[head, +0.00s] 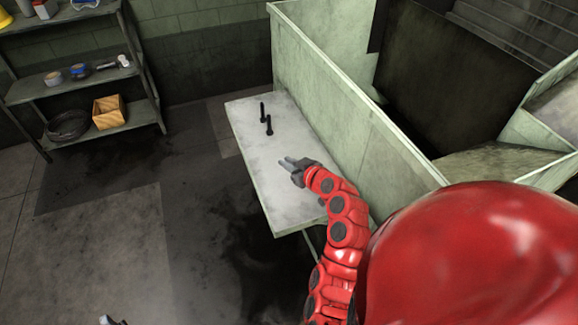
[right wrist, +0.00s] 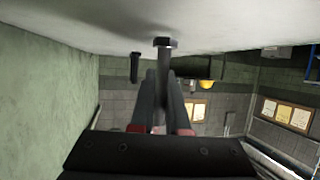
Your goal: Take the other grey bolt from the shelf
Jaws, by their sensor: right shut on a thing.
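My right gripper (head: 284,161) is low over the pale shelf (head: 262,190). In the right wrist view, where the shelf surface is at the top, its fingers (right wrist: 162,85) are closed around the shaft of a grey bolt (right wrist: 165,43). The bolt's wide head is at the shelf surface; I cannot tell whether it touches. Two dark bolts, one (head: 268,124) nearer and one (head: 262,111) farther, stand upright on the shelf beyond the gripper. A dark bolt (right wrist: 135,66) also shows beside the held one. My left gripper (head: 110,320) barely shows at the bottom edge.
A green metal wall (head: 340,95) runs along the right side of the shelf. A dark rack (head: 92,75) stands at the back left with a wooden box (head: 108,112) and tape rolls. The floor left of the shelf is clear.

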